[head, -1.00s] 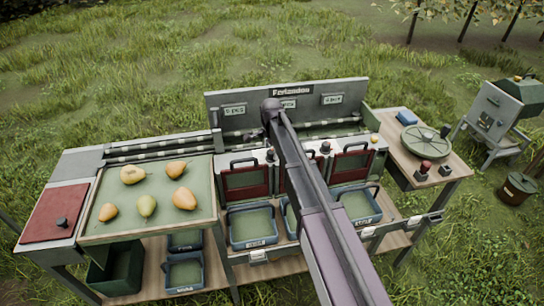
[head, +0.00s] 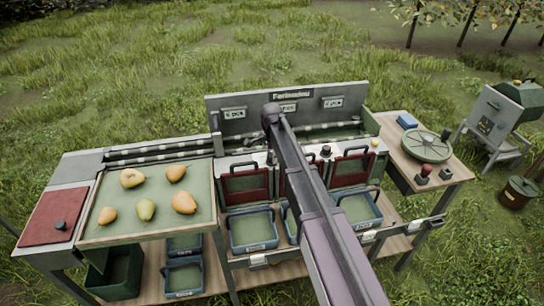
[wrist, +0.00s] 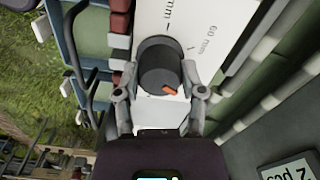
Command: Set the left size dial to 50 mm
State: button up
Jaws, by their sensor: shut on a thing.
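In the wrist view my gripper (wrist: 160,76) is shut on a dark round dial (wrist: 158,58), with one finger on each side of it. The dial has an orange pointer mark (wrist: 169,90) near its lower edge, angled to the lower right. It sits on a white scale plate (wrist: 204,22). The plate reads "60 mm" to the right of the dial; a second "mm" label at the top has its number cut off. Which value the pointer marks, I cannot tell.
A tray (head: 88,232) with several pears stands at the left of the sorting bench. Red gates (head: 246,185) line the middle, above blue bins (head: 252,251). A grey panel (head: 225,127) with small displays rises behind. A round green turntable (head: 426,146) stands at the right.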

jog(key=shift+n, duration=0.4)
jog(key=n, duration=1.1)
jog(key=shift+n, duration=0.4)
jog(key=n, duration=1.1)
jog(key=shift+n, duration=0.3)
jog(key=o, duration=1.1)
jog(key=shift+o, duration=0.2)
